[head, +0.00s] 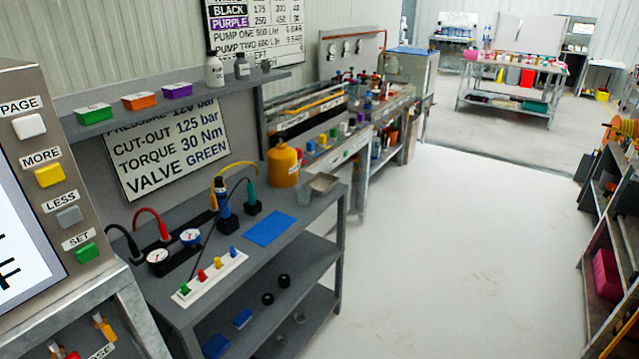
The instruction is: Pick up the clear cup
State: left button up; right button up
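A small clear cup (304,195) appears to stand near the right end of the grey bench (215,270), in front of a shallow metal tray (323,183). It is faint and small, so its outline is hard to tell. Small pale, see-through items (299,317) also show on the bench's bottom shelf, too dim to identify. Neither of my grippers is in view.
The bench also holds an orange jug (283,165), a blue mat (269,228), two gauges (190,237) and a white strip with coloured knobs (210,276). A button panel (45,180) stands close at left. The pale floor (450,260) is open to the right.

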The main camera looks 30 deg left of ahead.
aim_at(303, 195)
jog(key=i, duration=1.4)
jog(key=i+l, duration=0.1)
jog(key=i, duration=1.25)
jog(key=i+u, duration=0.1)
jog(key=u, duration=0.8)
jog(key=i+u, duration=0.15)
jog(key=u, duration=1.85)
